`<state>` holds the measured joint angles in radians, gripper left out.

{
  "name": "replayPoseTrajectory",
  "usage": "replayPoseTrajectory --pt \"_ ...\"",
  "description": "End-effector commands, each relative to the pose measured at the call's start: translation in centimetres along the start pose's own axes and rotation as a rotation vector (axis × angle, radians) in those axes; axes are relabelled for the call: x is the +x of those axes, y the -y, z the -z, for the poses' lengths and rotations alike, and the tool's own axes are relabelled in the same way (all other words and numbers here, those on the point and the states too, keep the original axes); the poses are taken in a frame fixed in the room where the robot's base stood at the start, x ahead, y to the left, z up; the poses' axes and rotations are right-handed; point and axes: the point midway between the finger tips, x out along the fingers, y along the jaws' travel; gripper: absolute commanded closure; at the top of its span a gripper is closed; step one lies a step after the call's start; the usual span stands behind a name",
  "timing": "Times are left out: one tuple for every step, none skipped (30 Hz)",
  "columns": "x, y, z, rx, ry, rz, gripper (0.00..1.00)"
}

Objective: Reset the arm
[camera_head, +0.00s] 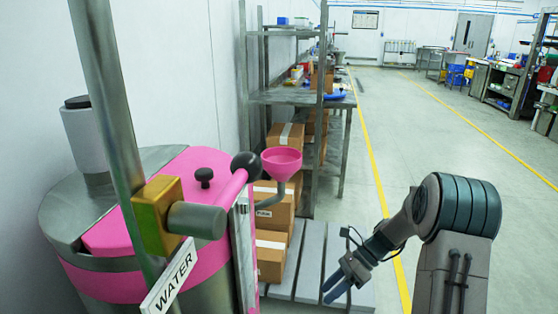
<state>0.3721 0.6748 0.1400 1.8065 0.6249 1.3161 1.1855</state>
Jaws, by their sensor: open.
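My arm reaches in from the lower right. My gripper (337,287) is at the lower middle, pointing down and left, with its bluish fingers apart and nothing seen between them. It is over the grey slatted platform, clear of the drum. The dosing drum (75,255) is at the left, a steel body with a pink band and a pink lid part (130,225). A pink lever (225,190) with a black ball end points right and up. A pink funnel (282,160) stands on a curved pipe to the right of it.
A vertical steel pipe (105,90) with a brass valve block (158,212) and a WATER sign (168,280) stands before the drum. Cardboard boxes (272,215) stand on the slatted platform (310,262) near a metal shelf (300,97). Open floor (450,150) lies at the right.

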Motion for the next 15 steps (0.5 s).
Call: replayPoseTrajectory --pt "-1.5 -2.1 -1.9 -0.078 -0.054 0.017 0.52" --pt "-2.0 -3.0 -2.4 -0.123 -0.085 0.024 0.52" --pt "-2.6 -4.2 -3.2 -0.184 -0.125 0.033 0.52" --pt "-3.0 -5.1 -3.8 -0.231 -0.155 0.039 0.52" --pt "-3.5 -6.0 -4.3 -0.276 -0.186 0.045 0.52" --pt "-4.1 -7.2 -5.0 -0.337 -0.226 0.051 0.52" --pt "-4.6 -8.1 -5.5 -0.383 -0.256 0.055 0.52" --pt "-5.1 -9.0 -5.9 -0.429 -0.286 0.059 0.52" --pt "-5.7 -10.3 -6.6 -0.492 -0.326 0.063 0.52" --pt "-6.1 -11.2 -7.0 -0.538 -0.357 0.066 0.52" --pt "-6.6 -12.1 -7.4 -0.584 -0.386 0.067 0.52" --pt "-7.1 -13.3 -8.0 -0.647 -0.427 0.067 0.52" --pt "-7.6 -14.2 -8.4 -0.693 -0.457 0.068 0.52" --pt "-8.0 -15.1 -8.7 -0.739 -0.487 0.067 0.52" --pt "-8.6 -16.3 -9.2 -0.8 -0.528 0.066 0.52"
